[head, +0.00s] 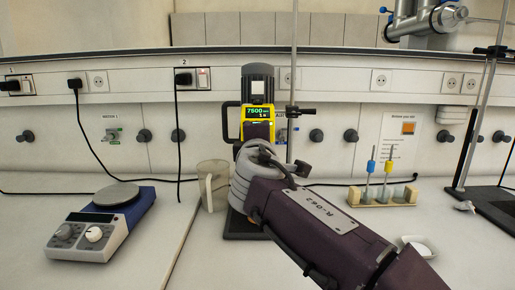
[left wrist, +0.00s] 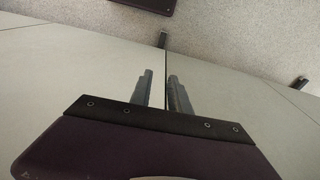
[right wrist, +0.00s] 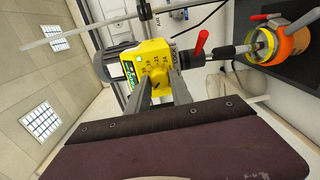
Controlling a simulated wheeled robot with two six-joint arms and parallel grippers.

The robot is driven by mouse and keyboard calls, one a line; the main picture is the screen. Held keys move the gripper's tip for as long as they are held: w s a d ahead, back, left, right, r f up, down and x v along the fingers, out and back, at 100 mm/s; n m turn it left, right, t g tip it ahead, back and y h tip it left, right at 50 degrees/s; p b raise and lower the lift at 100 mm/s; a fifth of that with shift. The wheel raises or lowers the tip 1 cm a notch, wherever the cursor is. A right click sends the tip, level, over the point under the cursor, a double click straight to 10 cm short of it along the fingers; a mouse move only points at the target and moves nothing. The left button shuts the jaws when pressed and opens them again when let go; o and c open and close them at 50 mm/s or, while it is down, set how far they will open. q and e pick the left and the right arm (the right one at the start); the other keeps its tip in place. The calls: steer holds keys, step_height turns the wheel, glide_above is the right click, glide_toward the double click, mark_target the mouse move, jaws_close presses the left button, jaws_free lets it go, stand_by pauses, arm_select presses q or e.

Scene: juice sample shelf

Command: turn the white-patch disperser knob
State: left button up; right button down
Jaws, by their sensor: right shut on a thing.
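The disperser has a yellow head (head: 257,112) with a lit display reading 7500, seen upright in the head view behind my right arm. In the right wrist view its yellow dial face (right wrist: 152,60) carries a ring of numbers. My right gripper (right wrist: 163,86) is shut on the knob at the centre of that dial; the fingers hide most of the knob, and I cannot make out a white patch. In the head view my right arm hides the knob and fingertips. My left gripper (left wrist: 160,76) is open and empty, with a narrow gap; it is outside the head view.
A blue-and-white hotplate (head: 102,221) stands left on the bench, and a clear beaker (head: 213,184) beside the disperser. A wooden rack (head: 383,196) and small white dish (head: 420,245) are right. In the right wrist view a red-handled clamp (right wrist: 200,45) and orange-ringed vessel (right wrist: 290,42) are close.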

steer(key=shift+f+m+b, duration=0.1)
steer(key=shift+m+b, duration=0.45)
steer(key=shift+m, duration=0.25)
steer(key=c, duration=1.1)
jaws_free()
steer(key=shift+c, duration=0.2)
steer(key=s+b, duration=0.1)
steer(key=s, duration=0.8)
steer(key=shift+r+b, duration=0.2)
steer(key=shift+b, duration=0.15)
